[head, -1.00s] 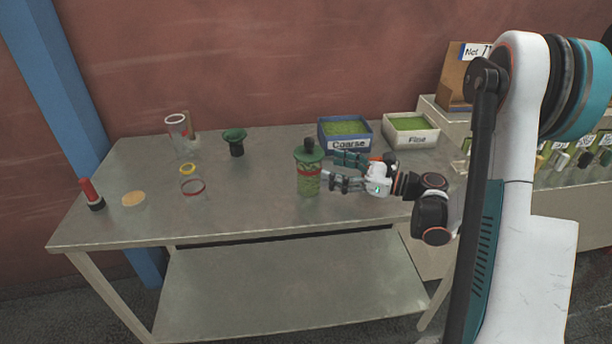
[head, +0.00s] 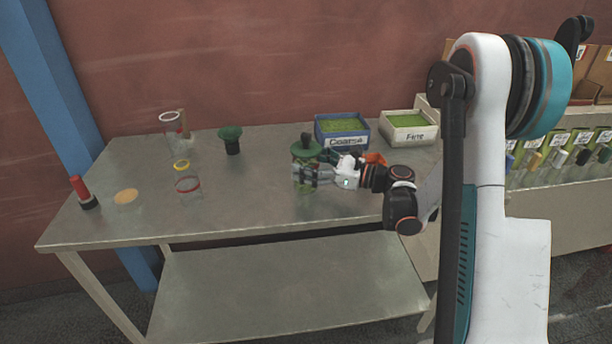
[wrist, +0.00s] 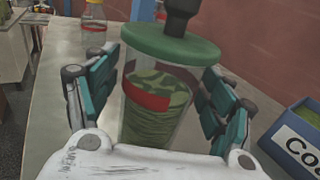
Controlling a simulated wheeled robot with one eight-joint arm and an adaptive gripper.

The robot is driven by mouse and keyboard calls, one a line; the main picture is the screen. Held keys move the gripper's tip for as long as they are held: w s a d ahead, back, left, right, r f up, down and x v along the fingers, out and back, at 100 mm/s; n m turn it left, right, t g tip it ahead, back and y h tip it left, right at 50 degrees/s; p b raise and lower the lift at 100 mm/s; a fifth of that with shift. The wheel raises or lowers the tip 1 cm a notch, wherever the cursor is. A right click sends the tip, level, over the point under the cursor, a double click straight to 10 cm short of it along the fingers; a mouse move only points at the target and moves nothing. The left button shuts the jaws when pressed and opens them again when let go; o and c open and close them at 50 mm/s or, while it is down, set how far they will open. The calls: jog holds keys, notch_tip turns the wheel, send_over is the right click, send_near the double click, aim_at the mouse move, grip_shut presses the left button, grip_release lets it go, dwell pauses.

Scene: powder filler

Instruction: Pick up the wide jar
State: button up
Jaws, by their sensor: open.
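The wide jar (wrist: 158,105) is clear, with a red band and green powder inside. A green round top piece (wrist: 170,42) with a black knob sits on it. The jar stands upright on the table. My gripper (wrist: 158,92) is open, with one finger on each side of the jar; a gap shows at the left finger, and contact on the right is hard to tell. In the head view my gripper (head: 300,173) covers most of the jar, and the green top piece (head: 306,151) shows above it.
The blue Coarse bin (head: 342,130) and white Fine bin (head: 408,128) stand behind my gripper. A jar with a yellow rim (head: 187,181), a white-rimmed jar (head: 171,130), a green funnel (head: 231,141) and a red-handled tool (head: 83,191) stand farther left. The table middle is clear.

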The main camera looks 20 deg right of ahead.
jog(key=c, duration=1.1)
jog(key=shift+r, duration=0.1)
jog(key=shift+r+p, duration=7.1)
jog(key=shift+r, duration=7.85)
